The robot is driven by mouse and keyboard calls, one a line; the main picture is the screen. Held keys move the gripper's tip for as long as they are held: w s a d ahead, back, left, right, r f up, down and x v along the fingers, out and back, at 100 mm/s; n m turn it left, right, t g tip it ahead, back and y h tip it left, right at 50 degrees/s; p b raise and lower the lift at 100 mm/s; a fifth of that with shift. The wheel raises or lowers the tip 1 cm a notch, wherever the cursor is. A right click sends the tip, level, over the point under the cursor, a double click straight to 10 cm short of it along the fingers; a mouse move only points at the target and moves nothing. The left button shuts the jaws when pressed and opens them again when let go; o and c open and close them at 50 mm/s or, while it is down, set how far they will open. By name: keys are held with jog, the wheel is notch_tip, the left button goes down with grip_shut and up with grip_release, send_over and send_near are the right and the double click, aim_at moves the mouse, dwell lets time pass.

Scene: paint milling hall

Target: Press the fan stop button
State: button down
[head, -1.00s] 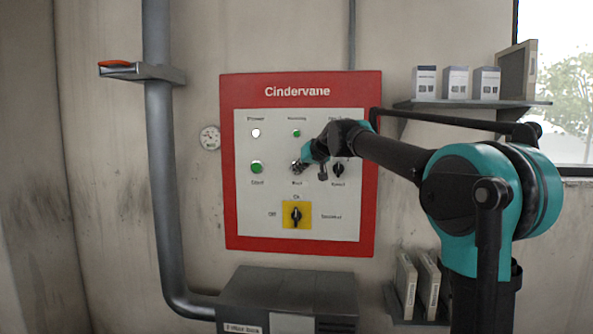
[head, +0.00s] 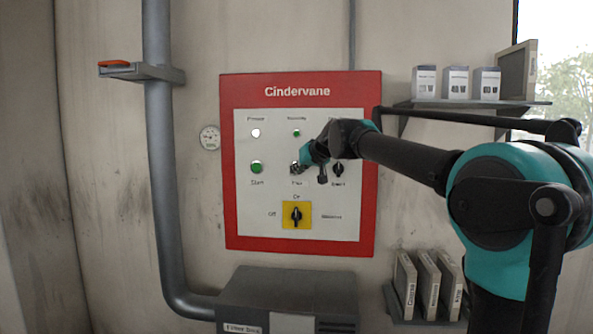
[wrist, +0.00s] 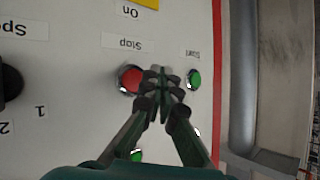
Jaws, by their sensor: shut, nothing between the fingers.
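The control panel (head: 349,219), a white plate with a red frame labelled Cindervane, is on the wall. In the wrist view, which shows the labels upside down, the red stop button (wrist: 129,79) sits by the label "Stop". My gripper (wrist: 163,77) is shut and empty, its fingertips just right of the red button and overlapping its edge in the picture. I cannot tell whether they touch it. In the head view my gripper (head: 298,168) covers most of the stop button.
The green start button (head: 257,167) is left of the gripper; it also shows in the wrist view (wrist: 194,79). A black speed knob (head: 338,170) is to the right, and a yellow-backed rotary switch (head: 297,215) below. A grey box (head: 285,292) stands under the panel.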

jog(key=shift+s, duration=1)
jog(key=shift+f, duration=0.1)
jog(key=s+d+f+m+g+h, duration=0.1)
jog(key=s+d+f, duration=0.35)
jog(key=f, duration=0.45)
jog(key=s+d+f+g+h, duration=0.1)
jog(key=s+d+f+h, duration=0.1)
jog(key=s+d+f, duration=0.5)
jog(key=s+d+f+m+g+h, duration=0.1)
jog(key=d+f, duration=0.3)
jog(key=f, duration=0.6)
jog(key=s+d+f+m+g+h, duration=0.1)
jog(key=s+d+f, duration=0.5)
jog(key=s+f, duration=0.4)
jog(key=s+d+f+m+g+h, duration=0.1)
jog(key=s+d+f+h, duration=0.1)
jog(key=s+d+f, duration=0.5)
jog(key=s+f, duration=0.4)
jog(key=s, duration=0.2)
jog(key=shift+s+f+g, duration=0.2)
jog(key=shift+s+g, duration=0.05)
jog(key=shift+g, duration=0.15)
jog(key=c, duration=2.3)
grip_release()
